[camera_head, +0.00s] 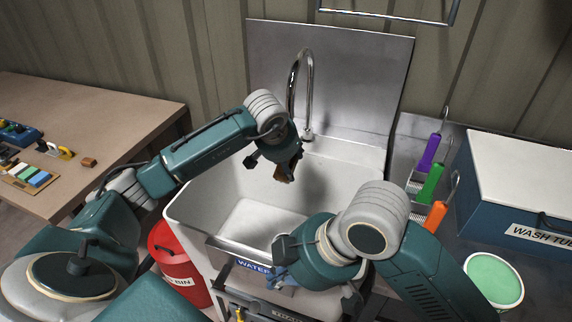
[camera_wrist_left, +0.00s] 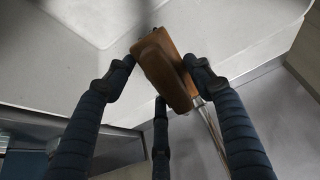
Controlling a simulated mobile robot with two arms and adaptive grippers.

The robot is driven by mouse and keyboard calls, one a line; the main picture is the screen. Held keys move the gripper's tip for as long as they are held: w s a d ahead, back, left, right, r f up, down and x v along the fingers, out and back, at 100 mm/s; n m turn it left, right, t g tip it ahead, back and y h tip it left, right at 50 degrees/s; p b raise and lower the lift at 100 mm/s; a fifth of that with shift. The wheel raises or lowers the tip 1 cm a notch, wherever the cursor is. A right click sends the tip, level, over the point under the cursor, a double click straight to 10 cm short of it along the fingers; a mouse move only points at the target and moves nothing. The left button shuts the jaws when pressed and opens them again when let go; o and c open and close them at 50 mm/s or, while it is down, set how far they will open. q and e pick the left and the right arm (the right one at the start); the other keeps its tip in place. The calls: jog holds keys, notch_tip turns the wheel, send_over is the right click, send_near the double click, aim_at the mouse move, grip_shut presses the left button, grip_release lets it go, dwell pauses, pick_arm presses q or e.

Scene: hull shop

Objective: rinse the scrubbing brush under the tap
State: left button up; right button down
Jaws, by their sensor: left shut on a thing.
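The scrubbing brush (camera_head: 285,173) is a small brown block above the sink basin. It shows larger in the left wrist view (camera_wrist_left: 165,68), tilted between the dark fingers. My left gripper (camera_head: 279,158) is shut on it; in the left wrist view, its fingers (camera_wrist_left: 160,72) close around the block. The brush's bristles cannot be made out. The chrome tap (camera_head: 301,88) arches over the back of the sink, behind the brush. No water is visible from its spout. My right gripper (camera_head: 281,258) is low at the sink's front edge; its fingers are mostly hidden by its own wrist.
The white sink (camera_head: 195,213) has a metal splashback (camera_head: 345,75). A red bin (camera_head: 178,270) stands front left. A workbench (camera_head: 110,120) with small items is at left. Purple, green and orange handled tools (camera_head: 430,183), a blue wash tub (camera_head: 505,205) and a green-topped pot (camera_head: 494,282) stand right.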

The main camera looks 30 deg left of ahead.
pick_arm(q)
jog(key=s+d+r, duration=0.1)
jog(key=s+r, duration=0.1)
jog(key=s, duration=0.4)
jog(key=s+d+r, duration=0.1)
jog(key=s+r, duration=0.1)
jog(key=s, duration=0.3)
jog(key=shift+s+d, duration=0.4)
dwell(0.6)
